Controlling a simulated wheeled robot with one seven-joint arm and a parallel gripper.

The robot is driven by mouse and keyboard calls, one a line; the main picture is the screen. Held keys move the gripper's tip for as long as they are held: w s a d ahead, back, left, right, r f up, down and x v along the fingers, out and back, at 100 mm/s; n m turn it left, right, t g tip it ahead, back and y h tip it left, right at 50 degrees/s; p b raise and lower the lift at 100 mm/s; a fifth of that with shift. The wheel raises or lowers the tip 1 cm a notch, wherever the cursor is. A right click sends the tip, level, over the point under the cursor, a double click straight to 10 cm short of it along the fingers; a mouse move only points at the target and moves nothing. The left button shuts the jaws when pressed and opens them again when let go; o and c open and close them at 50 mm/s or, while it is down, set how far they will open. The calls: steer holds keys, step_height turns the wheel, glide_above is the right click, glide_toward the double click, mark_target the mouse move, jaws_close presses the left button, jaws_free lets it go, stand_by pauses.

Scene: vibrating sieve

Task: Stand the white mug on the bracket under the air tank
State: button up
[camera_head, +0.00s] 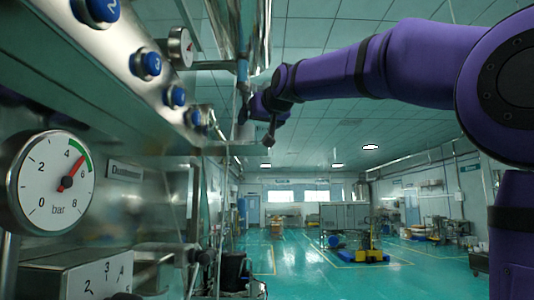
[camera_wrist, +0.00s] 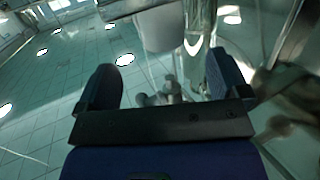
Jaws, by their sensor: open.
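My gripper (camera_head: 250,112) is at the end of my purple arm, high beside the machine in the head view. In the wrist view my gripper (camera_wrist: 160,70) is open, with its two dark fingers wide apart and nothing clearly held between them. A pale, rounded body (camera_wrist: 158,28) shows just beyond the fingertips, at the top of the wrist view; I cannot tell whether it is the white mug. I cannot make out the mug, the bracket or the air tank for certain in the head view.
A steel machine fills the left side, with a pressure gauge (camera_head: 52,182), blue numbered buttons (camera_head: 151,64) and a smaller gauge (camera_head: 180,48). Shiny metal pipework (camera_head: 252,40) runs close to my gripper. The green floor (camera_head: 310,276) is open to the right of the machine.

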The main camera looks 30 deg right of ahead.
steer(key=s+a+f+g+y, duration=0.1)
steer(key=s+a+f+g, duration=0.1)
steer(key=s+f, duration=0.7)
steer(key=s+a+f+n+g, duration=0.1)
steer(key=s+a+f+g, duration=0.2)
steer(key=s+f, duration=0.6)
steer(key=s+a+f+g+y, duration=0.1)
steer(key=s+f, duration=0.8)
steer(key=f, duration=1.8)
steer(key=a+g, duration=0.2)
steer(key=g, duration=0.2)
steer(key=shift+s+f+n+g+y, duration=0.2)
steer(key=shift+s+n+g+y, duration=0.1)
steer(key=shift+s+n+g, duration=0.1)
